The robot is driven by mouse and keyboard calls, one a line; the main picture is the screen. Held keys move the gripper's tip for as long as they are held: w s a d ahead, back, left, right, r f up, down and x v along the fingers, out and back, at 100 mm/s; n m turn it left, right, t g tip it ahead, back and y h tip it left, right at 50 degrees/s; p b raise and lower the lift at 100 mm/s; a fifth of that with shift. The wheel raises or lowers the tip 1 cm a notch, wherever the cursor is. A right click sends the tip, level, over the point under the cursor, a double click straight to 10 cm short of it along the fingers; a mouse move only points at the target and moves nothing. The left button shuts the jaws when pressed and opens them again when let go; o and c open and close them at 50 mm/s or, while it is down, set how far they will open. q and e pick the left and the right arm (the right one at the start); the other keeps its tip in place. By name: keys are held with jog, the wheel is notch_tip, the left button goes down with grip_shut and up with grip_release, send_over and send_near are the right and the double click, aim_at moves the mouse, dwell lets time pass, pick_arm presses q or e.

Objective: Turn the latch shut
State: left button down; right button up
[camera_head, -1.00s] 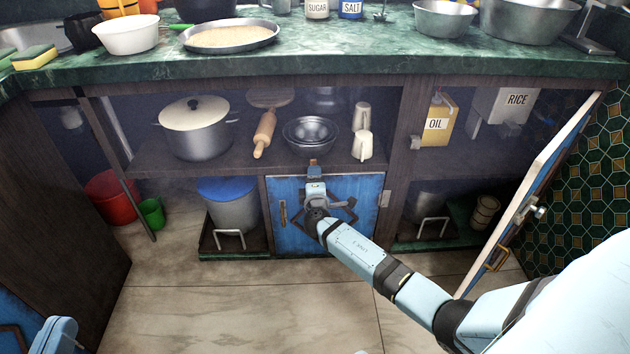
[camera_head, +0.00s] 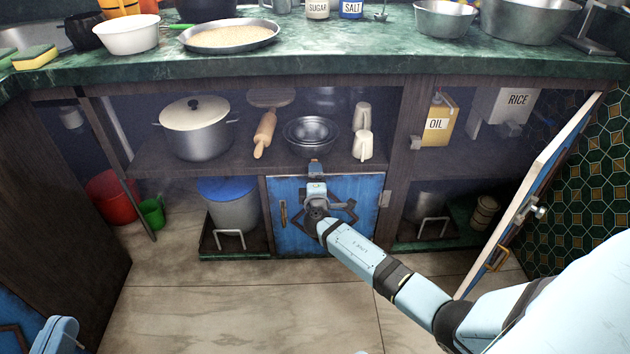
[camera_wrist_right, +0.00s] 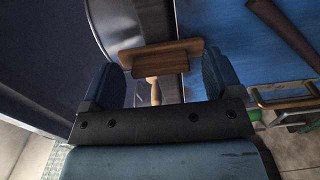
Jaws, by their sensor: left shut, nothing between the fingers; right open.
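The blue cabinet door (camera_head: 360,185) is closed in its frame under the counter. A brown wooden latch (camera_wrist_right: 160,59) with a short rounded stem shows in the right wrist view. My right gripper (camera_wrist_right: 164,82) is open around it, one finger on each side; I cannot tell whether they touch it. In the head view my right arm reaches across to the top of the blue door, and its wrist hides most of the gripper and latch. My left gripper (camera_head: 60,333) is at the bottom left corner, shut and empty, far from the door.
A second door (camera_head: 545,175) stands open at the right. A bin with a blue lid (camera_head: 226,188) stands left of the blue door. Steel bowls (camera_head: 310,133) and a rolling pin (camera_head: 265,133) lie on the shelf above. The floor in front is clear.

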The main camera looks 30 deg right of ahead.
pick_arm(q)
jog(key=n+p, duration=0.1)
jog(key=s+g+p, duration=0.1)
jog(key=shift+d+f+n+p, duration=0.2)
jog(key=shift+d+n+p, duration=0.1)
jog(key=shift+d+n, duration=0.1)
pick_arm(e)
jog(key=v, duration=0.7)
jog(key=shift+s+a, duration=0.2)
pick_arm(q)
jog(key=shift+r, duration=0.1)
